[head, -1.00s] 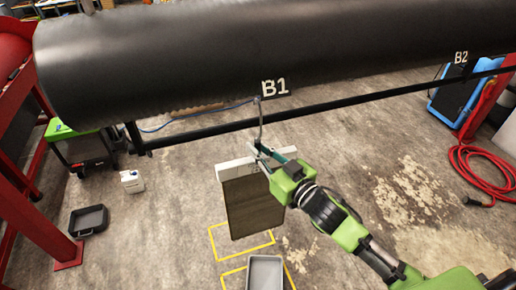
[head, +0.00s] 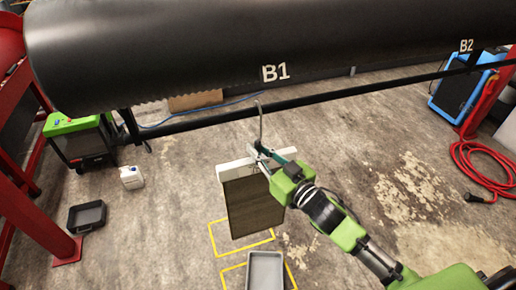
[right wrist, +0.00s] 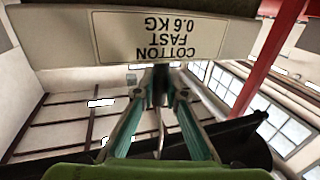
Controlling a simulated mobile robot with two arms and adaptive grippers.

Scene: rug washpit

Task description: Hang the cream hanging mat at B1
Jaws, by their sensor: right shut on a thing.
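The hanging mat (head: 254,208) shows a dark brown-olive face and hangs upright below a cream header bar (head: 234,170). A thin grey hook (head: 261,122) rises from the header, its top overlapping the black rail (head: 330,96) in the head view; I cannot tell whether they touch. My right gripper (head: 263,154) is shut at the hook's base. In the right wrist view its teal fingers (right wrist: 158,103) close below the header's upside-down label (right wrist: 160,35), reading COTTON FAST 0.6 KG. My left gripper is not in view.
Below the mat are yellow floor outlines (head: 243,247) and a grey tray (head: 264,256). A green-topped machine (head: 75,124), white jug (head: 131,178) and dark tray (head: 86,217) stand left; a red hose (head: 480,170) lies right.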

